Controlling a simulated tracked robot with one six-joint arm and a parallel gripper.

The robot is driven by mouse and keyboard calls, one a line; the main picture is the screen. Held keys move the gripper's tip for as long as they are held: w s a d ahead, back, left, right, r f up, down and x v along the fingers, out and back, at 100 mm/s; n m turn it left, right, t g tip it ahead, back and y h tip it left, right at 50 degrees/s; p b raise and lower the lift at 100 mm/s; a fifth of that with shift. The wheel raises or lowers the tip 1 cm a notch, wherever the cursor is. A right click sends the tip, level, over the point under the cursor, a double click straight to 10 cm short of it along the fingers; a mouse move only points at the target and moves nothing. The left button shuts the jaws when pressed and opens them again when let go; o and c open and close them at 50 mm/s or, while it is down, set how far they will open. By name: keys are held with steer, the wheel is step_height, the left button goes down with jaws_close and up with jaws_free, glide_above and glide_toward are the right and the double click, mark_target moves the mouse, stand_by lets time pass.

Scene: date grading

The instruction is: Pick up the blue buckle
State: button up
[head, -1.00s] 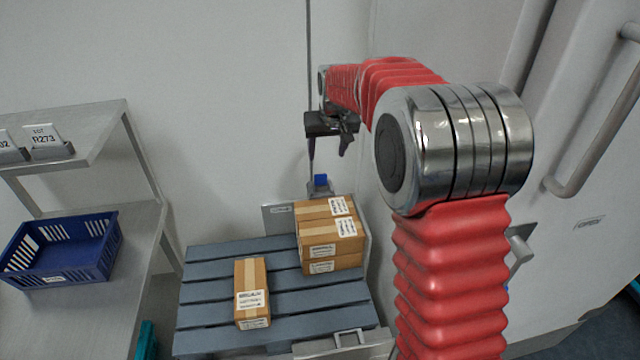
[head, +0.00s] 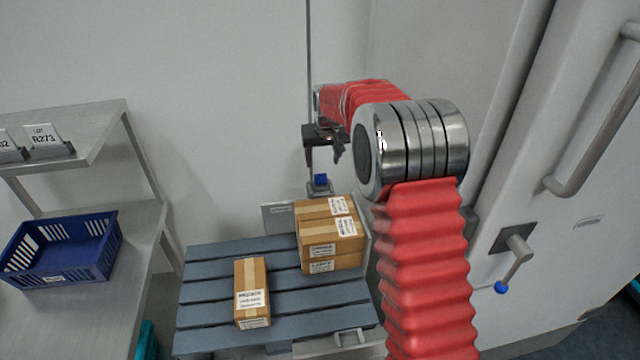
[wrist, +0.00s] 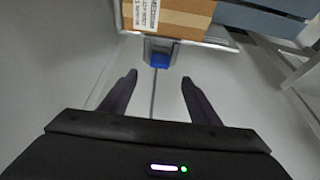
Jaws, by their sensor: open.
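The blue buckle (head: 320,180) is a small blue block on a grey fitting behind the stacked boxes, near the wall. It also shows in the wrist view (wrist: 160,60), at upper centre, just beyond the fingertips. My gripper (head: 324,160) is open and empty, a little above the buckle in the head view. In the wrist view my gripper (wrist: 159,79) has its two dark fingers spread wide, with the buckle lined up between them and apart from both. The buckle's lower part is hidden in its grey fitting.
Cardboard boxes (head: 332,245) are stacked on the slatted grey pallet (head: 205,290), close to the buckle. A single box (head: 252,290) lies further left. A blue crate (head: 62,274) stands on a shelf at left.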

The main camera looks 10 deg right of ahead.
mark_target(320, 175)
steer(key=shift+x, duration=3.2)
steer(key=shift+x, duration=2.6)
steer(key=shift+c, duration=0.7)
steer(key=shift+r, duration=0.1)
steer(key=c, duration=1)
